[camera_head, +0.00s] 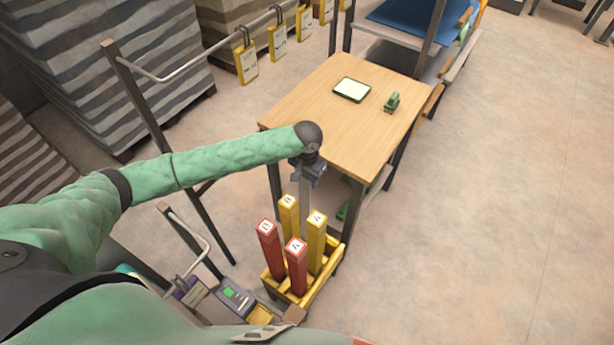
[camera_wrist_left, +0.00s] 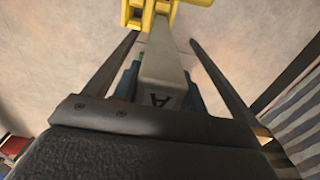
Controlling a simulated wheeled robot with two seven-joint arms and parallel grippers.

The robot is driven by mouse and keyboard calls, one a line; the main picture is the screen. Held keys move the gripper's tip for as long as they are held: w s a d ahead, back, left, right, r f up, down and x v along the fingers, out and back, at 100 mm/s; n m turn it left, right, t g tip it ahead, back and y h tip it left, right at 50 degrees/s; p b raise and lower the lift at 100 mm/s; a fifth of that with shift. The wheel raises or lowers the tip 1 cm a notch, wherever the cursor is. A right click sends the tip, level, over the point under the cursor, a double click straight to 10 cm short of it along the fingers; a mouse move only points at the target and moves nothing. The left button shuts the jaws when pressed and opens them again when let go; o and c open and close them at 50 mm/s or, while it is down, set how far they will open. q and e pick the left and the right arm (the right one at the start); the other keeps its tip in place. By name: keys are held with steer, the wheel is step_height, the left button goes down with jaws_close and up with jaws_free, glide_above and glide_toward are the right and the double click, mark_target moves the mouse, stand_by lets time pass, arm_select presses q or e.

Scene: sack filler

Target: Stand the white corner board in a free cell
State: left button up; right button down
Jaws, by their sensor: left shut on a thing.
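My left gripper (camera_head: 308,176) is shut on the white corner board (camera_head: 304,200), which looks pale grey and hangs down from it. In the left wrist view the board (camera_wrist_left: 163,68) lies between the two fingers, its near end marked with an A. A yellow crate (camera_head: 327,268) stands on the floor below, holding two red boards (camera_head: 270,248) (camera_head: 296,266) and two yellow boards (camera_head: 288,214) (camera_head: 316,240) upright. The white board's lower part is hidden behind the yellow boards. The crate (camera_wrist_left: 134,16) shows at its far end; I cannot tell whether it is inside a cell.
A wooden table (camera_head: 335,125) with a white-topped tray (camera_head: 351,90) and a small green object (camera_head: 392,102) stands just behind the crate. A dark post with a rail (camera_head: 165,150) and a small panel device (camera_head: 234,296) are at the left. The floor at right is clear.

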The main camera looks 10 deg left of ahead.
arm_select(q)
steer(key=shift+f, duration=0.95)
arm_select(e)
steer(key=shift+f, duration=0.15)
arm_select(q)
steer(key=o, duration=1.2)
arm_select(e)
steer(key=shift+s+f, duration=0.1)
steer(key=s+d+f, duration=0.1)
steer(key=s+f, duration=0.2)
steer(key=s, duration=0.3)
arm_select(q)
steer(key=shift+r+b, duration=0.3)
steer(key=shift+b, duration=0.1)
step_height(320, 180, up, 6)
steer(key=shift+r+b, duration=0.15)
steer(key=shift+b, duration=1.05)
steer(key=shift+r, duration=0.45)
arm_select(e)
steer(key=w+a, duration=0.1)
steer(key=w, duration=0.6)
steer(key=shift+w+r, duration=0.15)
steer(key=shift+r, duration=0.25)
